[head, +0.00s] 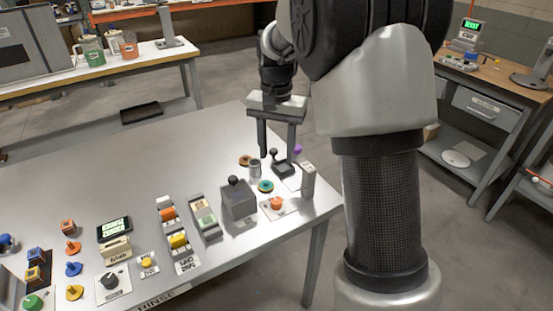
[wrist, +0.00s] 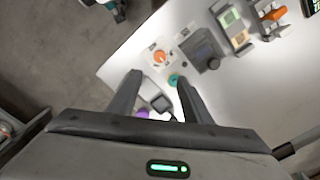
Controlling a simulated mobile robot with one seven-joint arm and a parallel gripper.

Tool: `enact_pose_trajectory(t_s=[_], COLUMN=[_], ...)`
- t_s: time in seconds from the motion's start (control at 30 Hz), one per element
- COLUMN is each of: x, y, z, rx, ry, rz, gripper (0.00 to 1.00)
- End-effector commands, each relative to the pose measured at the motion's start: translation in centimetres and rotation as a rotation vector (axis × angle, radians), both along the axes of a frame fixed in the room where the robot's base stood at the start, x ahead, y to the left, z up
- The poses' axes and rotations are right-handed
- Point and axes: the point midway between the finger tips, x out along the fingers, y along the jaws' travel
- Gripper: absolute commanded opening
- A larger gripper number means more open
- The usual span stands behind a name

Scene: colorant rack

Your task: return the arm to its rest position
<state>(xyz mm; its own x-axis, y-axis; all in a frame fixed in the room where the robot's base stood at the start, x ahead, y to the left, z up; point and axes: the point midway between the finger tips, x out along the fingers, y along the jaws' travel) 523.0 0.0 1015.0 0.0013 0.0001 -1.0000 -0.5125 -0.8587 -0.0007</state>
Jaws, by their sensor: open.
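My gripper (head: 276,154) hangs from my raised arm over the right end of the grey table (head: 90,182). Its two fingers point down and stand apart, with nothing seen between them. In the wrist view my gripper (wrist: 157,80) shows two spread fingers above the table's corner. Below them are a teal round piece (wrist: 174,80), a dark lever device and a purple piece (wrist: 142,113), partly covered by the fingers. My arm's large links fill the right middle of the head view and hide what is behind them.
Several coloured knobs and blocks line the front edge. A bench (head: 120,72) stands behind left, a shelved desk (head: 490,85) right.

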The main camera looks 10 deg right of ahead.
Motion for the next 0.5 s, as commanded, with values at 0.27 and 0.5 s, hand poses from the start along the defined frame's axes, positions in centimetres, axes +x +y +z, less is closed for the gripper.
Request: enact_pose_trajectory(t_s=[0.27, 0.5], x=[0.0, -1.5], y=[0.0, 0.0], z=[0.3, 2.4], rx=[0.0, 0.006], ry=[0.0, -0.037], rz=[0.0, 0.032], gripper=[0.45, 0.45])
